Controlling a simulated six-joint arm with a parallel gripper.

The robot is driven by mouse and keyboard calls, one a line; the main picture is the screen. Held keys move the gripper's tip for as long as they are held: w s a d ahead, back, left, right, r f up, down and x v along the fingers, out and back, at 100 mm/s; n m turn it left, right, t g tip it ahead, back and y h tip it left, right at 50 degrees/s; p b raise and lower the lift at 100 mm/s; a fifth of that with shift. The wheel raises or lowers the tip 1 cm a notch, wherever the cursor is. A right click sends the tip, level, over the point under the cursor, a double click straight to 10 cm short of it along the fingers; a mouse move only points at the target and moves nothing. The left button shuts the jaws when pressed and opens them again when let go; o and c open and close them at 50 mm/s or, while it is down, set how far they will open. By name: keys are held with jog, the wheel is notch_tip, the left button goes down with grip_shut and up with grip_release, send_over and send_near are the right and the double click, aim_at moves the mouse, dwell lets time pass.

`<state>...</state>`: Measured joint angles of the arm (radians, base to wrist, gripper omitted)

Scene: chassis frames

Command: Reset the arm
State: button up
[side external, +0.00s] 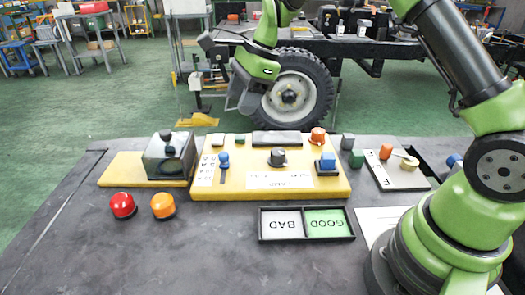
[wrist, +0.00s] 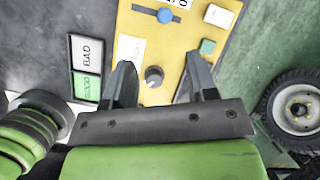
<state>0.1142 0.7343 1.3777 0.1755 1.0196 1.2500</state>
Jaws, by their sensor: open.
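My gripper (wrist: 159,88) is open and empty in the wrist view, with its two dark fingers apart. Seen past the fingers is a yellow control panel (wrist: 130,28) with a dark knob (wrist: 153,75) between them. In the side external view my gripper (side external: 240,98) hangs above and behind the yellow panel (side external: 235,184), clear of it and in front of a vehicle wheel. The panel carries a blue slider (side external: 224,161), a dark knob (side external: 277,157), a blue button (side external: 327,161) and an orange knob (side external: 318,136).
A dark grey table (side external: 140,250) bears a red button (side external: 122,205), an orange button (side external: 163,205) and a GOOD/BAD tray (side external: 306,239). A clear-sided box (side external: 168,160) stands left of the panel. Small blocks and a grey plate (side external: 397,175) lie right. The front left table is clear.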

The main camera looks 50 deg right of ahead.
jog(key=s+a+r+n+t+h, duration=0.1)
jog(key=s+a+r+n+t, duration=0.1)
jog(key=s+r+n, duration=0.9)
jog(key=s+r+n+t, duration=0.1)
jog(key=s+n, duration=0.5)
jog(key=s, duration=1)
jog(key=shift+r+n+t+h, duration=0.15)
jog(key=shift+n+t+h, duration=0.2)
jog(key=shift+t, duration=0.35)
